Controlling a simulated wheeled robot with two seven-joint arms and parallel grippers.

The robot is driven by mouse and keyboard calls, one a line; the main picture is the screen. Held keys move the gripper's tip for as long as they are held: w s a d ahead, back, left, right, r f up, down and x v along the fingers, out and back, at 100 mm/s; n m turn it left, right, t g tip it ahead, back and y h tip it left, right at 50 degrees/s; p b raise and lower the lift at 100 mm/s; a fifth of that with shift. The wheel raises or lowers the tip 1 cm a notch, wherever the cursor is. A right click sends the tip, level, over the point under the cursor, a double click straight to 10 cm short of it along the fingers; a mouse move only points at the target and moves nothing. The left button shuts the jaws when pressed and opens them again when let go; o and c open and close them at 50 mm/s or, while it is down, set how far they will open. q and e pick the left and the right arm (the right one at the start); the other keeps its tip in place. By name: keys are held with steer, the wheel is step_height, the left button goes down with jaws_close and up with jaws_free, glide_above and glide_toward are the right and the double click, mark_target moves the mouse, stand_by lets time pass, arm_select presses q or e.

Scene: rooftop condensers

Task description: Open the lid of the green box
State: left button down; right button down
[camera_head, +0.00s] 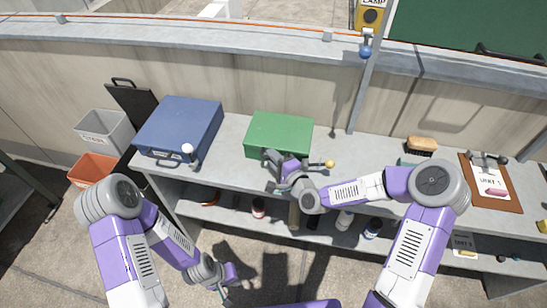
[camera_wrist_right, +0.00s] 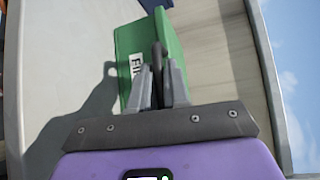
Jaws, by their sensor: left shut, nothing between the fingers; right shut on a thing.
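The green box (camera_head: 280,134) stands on the grey shelf top, its lid lying flat and closed. It also shows in the right wrist view (camera_wrist_right: 133,42), with a white label with dark letters on its front. My right gripper (camera_head: 271,156) is at the box's front edge. In the right wrist view its fingers (camera_wrist_right: 160,78) are shut on a dark handle (camera_wrist_right: 157,52) at the front of the box. The arm and gripper hide part of the front in the head view. My left gripper (camera_head: 224,292) is shut and empty, low in front of the shelf.
A blue case (camera_head: 182,125) stands left of the green box. A white-knobbed lever (camera_head: 188,150) and a yellow-knobbed lever (camera_head: 328,164) stand near the shelf's front edge. A brush (camera_head: 422,144) and a clipboard (camera_head: 490,185) lie to the right. Several cans stand on the lower shelf.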

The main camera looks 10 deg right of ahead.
steer(key=w+d+r+m+g+p, duration=0.1)
steer(key=w+r+m+g+p, duration=0.2)
steer(key=r+p, duration=0.8)
steer(key=shift+w+d+r+g+h+p, duration=0.15)
steer(key=shift+w+r+g+h+p, duration=0.3)
steer(key=shift+p, duration=0.5)
steer(key=shift+w, duration=0.1)
